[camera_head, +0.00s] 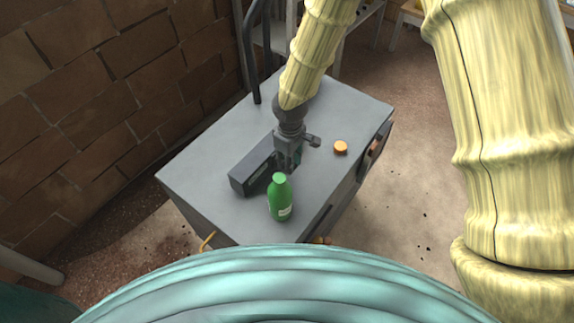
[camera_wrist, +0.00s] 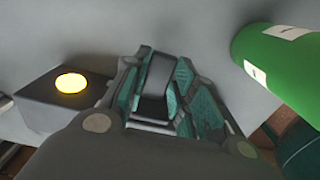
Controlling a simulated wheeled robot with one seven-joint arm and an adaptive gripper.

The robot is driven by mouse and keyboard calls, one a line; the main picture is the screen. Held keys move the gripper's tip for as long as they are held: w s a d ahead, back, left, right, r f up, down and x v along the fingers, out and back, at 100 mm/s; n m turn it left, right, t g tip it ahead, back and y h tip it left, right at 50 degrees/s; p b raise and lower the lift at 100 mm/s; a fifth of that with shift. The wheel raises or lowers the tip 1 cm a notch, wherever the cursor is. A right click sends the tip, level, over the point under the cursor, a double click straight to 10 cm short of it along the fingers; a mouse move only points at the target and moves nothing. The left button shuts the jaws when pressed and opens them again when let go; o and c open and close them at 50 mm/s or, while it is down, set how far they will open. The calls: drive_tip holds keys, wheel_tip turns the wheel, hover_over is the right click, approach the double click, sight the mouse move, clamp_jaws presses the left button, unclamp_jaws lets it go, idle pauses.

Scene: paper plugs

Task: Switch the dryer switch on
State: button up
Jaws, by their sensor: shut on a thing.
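The dryer appears to be the large grey cabinet (camera_head: 215,150) in the head view. A long dark grey switch box (camera_head: 243,178) lies on its top. In the wrist view the end of this box (camera_wrist: 35,97) carries a round, bright yellow lamp (camera_wrist: 71,83). My gripper (camera_head: 290,160) is down at the box's right side. In the wrist view its teal-padded fingers (camera_wrist: 160,95) close around a dark grey piece (camera_wrist: 157,74), which looks like the dryer switch. The fingers hide part of it, and I cannot tell its position.
A green bottle (camera_head: 280,200) stands upright in front of my gripper, close to it; it also shows in the wrist view (camera_wrist: 285,60). A small orange round piece (camera_head: 340,147) sits on the cabinet top to the right. A brick wall (camera_head: 90,100) is at the left.

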drive_tip(key=shift+r+p, duration=0.6)
drive_tip(key=shift+r, duration=0.25)
drive_tip(key=o, duration=0.7)
drive_tip(key=shift+d, duration=0.1)
drive_tip(key=shift+o, duration=0.2)
drive_tip(key=shift+r+p, duration=1.7)
drive_tip(key=shift+r, duration=0.35)
wheel_tip(320, 180, up, 12)
